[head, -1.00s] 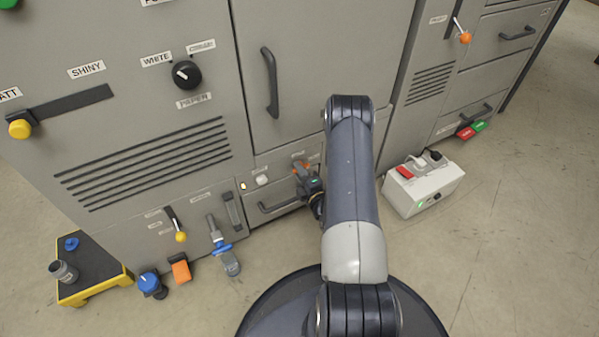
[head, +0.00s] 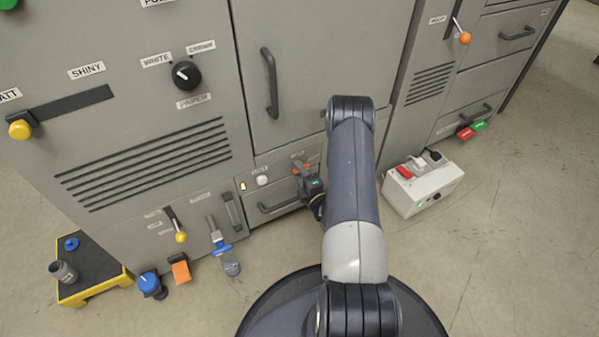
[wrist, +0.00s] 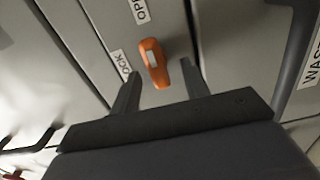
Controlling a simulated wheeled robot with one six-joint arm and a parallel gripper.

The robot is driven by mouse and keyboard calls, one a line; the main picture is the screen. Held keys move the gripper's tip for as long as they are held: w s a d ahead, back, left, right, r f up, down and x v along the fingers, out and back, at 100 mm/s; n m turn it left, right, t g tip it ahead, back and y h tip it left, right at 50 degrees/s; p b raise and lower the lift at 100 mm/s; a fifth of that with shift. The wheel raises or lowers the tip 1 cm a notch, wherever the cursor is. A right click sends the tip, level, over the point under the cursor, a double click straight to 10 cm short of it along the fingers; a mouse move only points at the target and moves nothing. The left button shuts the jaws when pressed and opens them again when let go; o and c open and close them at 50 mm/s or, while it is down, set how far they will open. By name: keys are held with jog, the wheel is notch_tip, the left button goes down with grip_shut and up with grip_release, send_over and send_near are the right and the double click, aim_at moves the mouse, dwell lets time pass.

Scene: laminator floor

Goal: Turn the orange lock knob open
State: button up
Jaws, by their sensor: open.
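The orange lock knob (wrist: 154,62) is on the grey machine panel in the wrist view, an elongated lever standing nearly upright in the picture. A label ending in "OCK" is at its left and one starting "OP" is above it. My gripper (wrist: 160,85) is open, with one finger on each side of the knob's lower end; I cannot tell whether either touches it.
A drawer handle (head: 278,205) sits just below the knob, and a white button (head: 262,180) is to its left. A tall door handle (head: 270,83) is above. A white power box (head: 425,190) stands on the floor at right. A yellow-edged step (head: 95,288) is at left.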

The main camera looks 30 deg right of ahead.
jog(key=s+p, duration=0.2)
jog(key=s, duration=0.8)
jog(key=shift+s+d+p, duration=0.15)
jog(key=shift+d+p, duration=0.05)
jog(key=shift+p, duration=0.1)
jog(key=w+b, duration=0.3)
jog(key=w, duration=0.8)
jog(key=shift+a, duration=0.2)
jog(key=shift+s, duration=0.1)
